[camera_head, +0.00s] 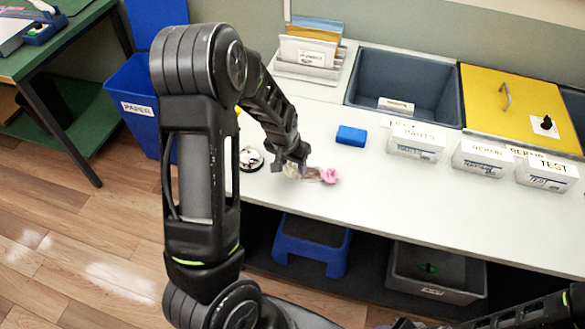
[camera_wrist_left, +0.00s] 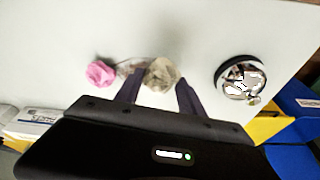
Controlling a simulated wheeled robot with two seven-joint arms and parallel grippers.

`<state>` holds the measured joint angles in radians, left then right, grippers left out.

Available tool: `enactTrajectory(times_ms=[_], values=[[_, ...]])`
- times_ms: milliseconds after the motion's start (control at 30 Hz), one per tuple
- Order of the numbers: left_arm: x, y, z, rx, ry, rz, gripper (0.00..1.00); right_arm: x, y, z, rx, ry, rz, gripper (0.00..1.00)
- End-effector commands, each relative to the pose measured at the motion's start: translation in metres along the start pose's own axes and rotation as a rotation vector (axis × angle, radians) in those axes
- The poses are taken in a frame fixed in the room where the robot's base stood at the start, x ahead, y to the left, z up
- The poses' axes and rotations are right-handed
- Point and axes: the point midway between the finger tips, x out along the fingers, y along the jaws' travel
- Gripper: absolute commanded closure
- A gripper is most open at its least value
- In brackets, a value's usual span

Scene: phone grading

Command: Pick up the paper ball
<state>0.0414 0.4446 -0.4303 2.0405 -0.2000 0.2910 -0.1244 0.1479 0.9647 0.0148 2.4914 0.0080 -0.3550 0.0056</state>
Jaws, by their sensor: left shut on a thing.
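A beige crumpled paper ball (camera_wrist_left: 161,72) lies between the fingertips of my left gripper (camera_wrist_left: 158,88) in the left wrist view. In the head view the left gripper (camera_head: 291,163) points down at the front part of the white table, shut on the ball (camera_head: 291,171), which is mostly hidden by the fingers. A pink crumpled piece (camera_head: 329,175) lies just to the right of it; it also shows in the wrist view (camera_wrist_left: 101,72). A small brownish bit lies between the two. Of my right arm, only dark parts show at the bottom right; its fingers cannot be made out.
A round dish (camera_wrist_left: 240,78) with small items stands near the gripper. A blue block (camera_head: 351,136) and labelled white boxes (camera_head: 416,142) stand to the right. Behind are a grey bin (camera_head: 405,80) and a yellow lid (camera_head: 520,95). A blue PAPER bin (camera_head: 135,103) stands left of the table.

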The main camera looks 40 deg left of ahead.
Motion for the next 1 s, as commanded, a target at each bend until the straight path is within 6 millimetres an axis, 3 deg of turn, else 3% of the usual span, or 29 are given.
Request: enactTrajectory(times_ms=[200, 400, 1000], values=[[-0.042, 0.001, -0.013, 0.001, 0.006, 0.002, 0.91, 0.004, 0.001, -0.001, -0.001, 0.001, -0.002, 0.64], [-0.070, 0.001, -0.020, 0.001, 0.003, 0.001, 0.91, 0.006, 0.002, -0.001, -0.002, 0.002, -0.002, 0.64], [-0.077, 0.000, -0.021, 0.001, -0.001, 0.001, 0.92, 0.006, 0.002, -0.001, -0.002, 0.002, -0.002, 0.64]])
